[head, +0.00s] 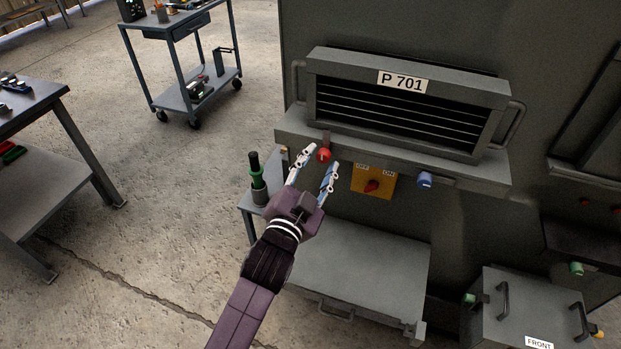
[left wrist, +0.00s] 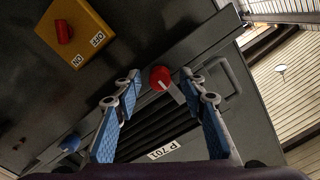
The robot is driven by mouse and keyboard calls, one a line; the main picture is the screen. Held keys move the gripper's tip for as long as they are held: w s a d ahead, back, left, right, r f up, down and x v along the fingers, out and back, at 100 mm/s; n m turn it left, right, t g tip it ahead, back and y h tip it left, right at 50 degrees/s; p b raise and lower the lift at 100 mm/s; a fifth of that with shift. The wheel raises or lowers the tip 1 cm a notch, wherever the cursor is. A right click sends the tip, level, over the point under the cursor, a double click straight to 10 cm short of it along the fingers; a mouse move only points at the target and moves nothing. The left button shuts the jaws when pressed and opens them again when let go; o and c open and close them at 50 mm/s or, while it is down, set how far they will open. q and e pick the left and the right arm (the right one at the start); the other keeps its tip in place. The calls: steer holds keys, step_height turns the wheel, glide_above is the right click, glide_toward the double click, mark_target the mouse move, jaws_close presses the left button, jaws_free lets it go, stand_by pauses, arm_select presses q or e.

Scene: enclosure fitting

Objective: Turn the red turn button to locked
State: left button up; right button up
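The red turn button (head: 324,154) sits on the front ledge below the P 701 panel (head: 405,105). In the left wrist view the button (left wrist: 160,78) shows a pale line on its face and a small grey tab beside it. My left gripper (head: 323,158) is open, its two fingers pointing at the button. In the left wrist view the button appears between the two fingertips (left wrist: 160,80), with a gap on both sides; I cannot tell the remaining depth. My right gripper is in neither view.
Right of the button are a yellow OFF/ON switch (head: 373,182) with a red knob and a blue knob (head: 424,180). A green-and-black tool (head: 257,175) stands at the left. A grey box marked FRONT (head: 530,310) is at lower right. A cart (head: 190,60) stands behind.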

arm_select(q)
steer(key=v, duration=1.1)
steer(key=shift+w, duration=0.1)
steer(key=s+a+f+g, duration=0.1)
steer(key=f+g, duration=0.1)
steer(key=f, duration=0.8)
steer(key=s+a+f+n+g+y, duration=0.1)
steer(key=f+g, duration=0.1)
steer(key=f, duration=0.8)
steer(key=s+a+f+n+g+y, duration=0.1)
steer(key=f, duration=1)
steer(key=shift+a+g, duration=0.1)
steer(key=shift+g, duration=0.3)
steer(key=s+a+f+n+g+y+b, duration=0.15)
steer(key=s+a+f+g, duration=0.3)
steer(key=s+f, duration=0.8)
steer(key=s+a+f+n+g+y, duration=0.1)
steer(key=s+a+f+n+g, duration=0.15)
steer(key=s+a+f, duration=0.7)
steer(key=s+a+f+n+g, duration=0.1)
steer(key=s+f, duration=0.5)
steer(key=s, duration=0.2)
steer(key=s+a+f+n+g+y, duration=0.1)
steer(key=s+f+g, duration=0.1)
steer(key=s+f, duration=0.4)
steer(key=s, duration=0.3)
steer(key=shift+a, duration=0.35)
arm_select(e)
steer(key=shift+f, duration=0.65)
